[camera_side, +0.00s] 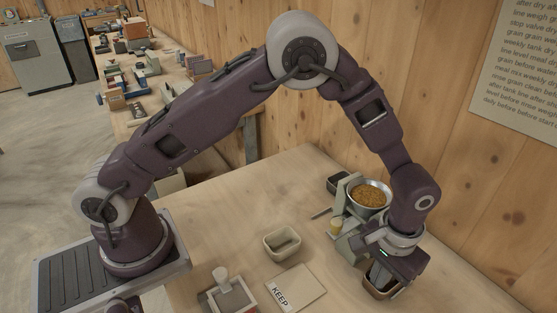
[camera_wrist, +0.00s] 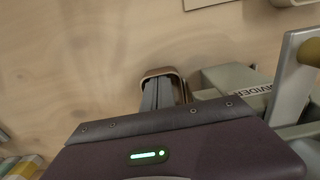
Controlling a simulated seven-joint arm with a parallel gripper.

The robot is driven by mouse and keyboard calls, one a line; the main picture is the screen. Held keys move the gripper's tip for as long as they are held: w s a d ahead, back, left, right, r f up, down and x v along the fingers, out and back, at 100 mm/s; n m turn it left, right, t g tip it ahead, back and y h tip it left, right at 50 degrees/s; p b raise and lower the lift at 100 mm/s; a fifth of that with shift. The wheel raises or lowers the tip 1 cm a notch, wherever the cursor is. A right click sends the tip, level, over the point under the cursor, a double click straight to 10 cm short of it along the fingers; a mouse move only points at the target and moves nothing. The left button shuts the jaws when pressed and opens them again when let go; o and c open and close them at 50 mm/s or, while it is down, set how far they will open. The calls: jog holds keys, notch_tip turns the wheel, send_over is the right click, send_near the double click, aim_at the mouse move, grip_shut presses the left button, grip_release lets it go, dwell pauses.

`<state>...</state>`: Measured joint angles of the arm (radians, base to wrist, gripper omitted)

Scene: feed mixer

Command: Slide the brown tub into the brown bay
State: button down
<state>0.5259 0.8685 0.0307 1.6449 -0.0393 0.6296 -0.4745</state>
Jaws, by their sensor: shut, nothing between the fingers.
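The brown tub (camera_side: 369,291) is low at the right of the side view, mostly covered by my gripper. In the wrist view its brown rim (camera_wrist: 160,71) shows around and beyond my fingertips. My gripper (camera_wrist: 160,90) is shut with nothing between its fingers. In the side view my gripper (camera_side: 382,277) points down at the tub, its fingertips at or inside the opening. I cannot tell whether they touch a wall. I cannot make out the brown bay; my gripper and the machine may hide it.
A grey-green machine (camera_side: 345,225) with a steel bowl of grain (camera_side: 368,194) stands beside my gripper. A block marked DIVIDER (camera_wrist: 228,78) is right of the tub. A cream tub (camera_side: 282,242), a KEEP board (camera_side: 297,288) and a white-handled tray (camera_side: 230,297) lie leftward.

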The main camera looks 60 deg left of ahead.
jog(key=s, duration=0.5)
jog(key=s+r, duration=0.1)
jog(key=s, duration=0.2)
notch_tip(320, 180, up, 9)
jog(key=s+a+r+t, duration=0.2)
jog(key=s+a+r, duration=0.1)
jog(key=a+r, duration=0.5)
jog(key=s+a+r+t, duration=0.1)
jog(key=s+a+r, duration=0.2)
jog(key=a+r, duration=0.45)
jog(key=s+d+f+n+g, duration=0.2)
jog(key=d+f+n, duration=0.6)
jog(key=n, duration=1)
jog(key=s+d+f+n+g, duration=0.1)
jog(key=d+f+n, duration=0.65)
jog(key=n, duration=1.05)
notch_tip(320, 180, down, 10)
jog(key=shift+s+a, duration=0.1)
jog(key=w, duration=0.3)
jog(key=shift+r, duration=0.1)
jog(key=shift+w, duration=0.6)
